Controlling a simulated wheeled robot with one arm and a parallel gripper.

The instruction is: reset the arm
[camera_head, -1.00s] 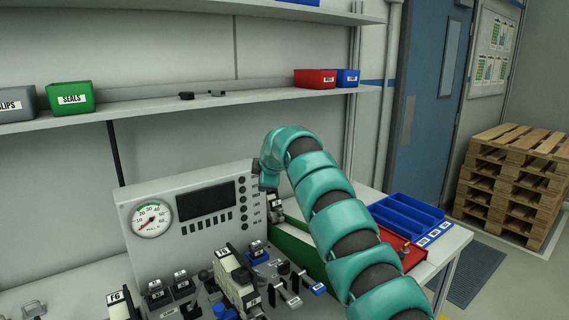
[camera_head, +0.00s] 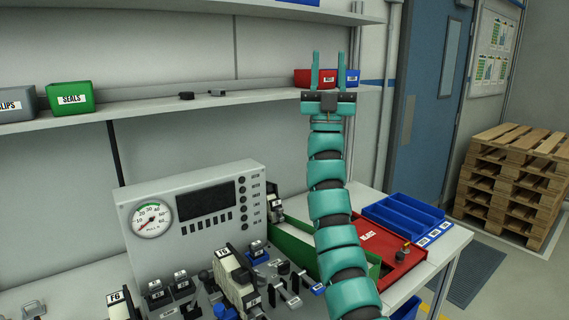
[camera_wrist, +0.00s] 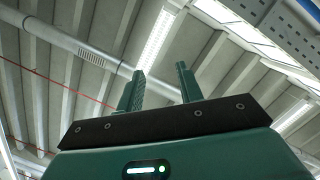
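My gripper (camera_head: 327,72) points straight up at the end of my raised teal arm in the head view. Its two fingers stand apart with nothing between them. It appears in front of the shelf, overlapping the red bin (camera_head: 305,78) and the blue bin (camera_head: 352,78) in the picture. In the wrist view the open fingers (camera_wrist: 160,92) point toward the ceiling (camera_wrist: 75,60), with a clear gap between them.
A grey test panel (camera_head: 205,215) with a gauge and several valves stands on the bench. Right of it are a green bin (camera_head: 295,245), a red tray (camera_head: 408,262) and blue bins (camera_head: 400,215). Wooden pallets (camera_head: 515,175) are stacked at the right. The shelf (camera_head: 150,106) crosses behind my arm.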

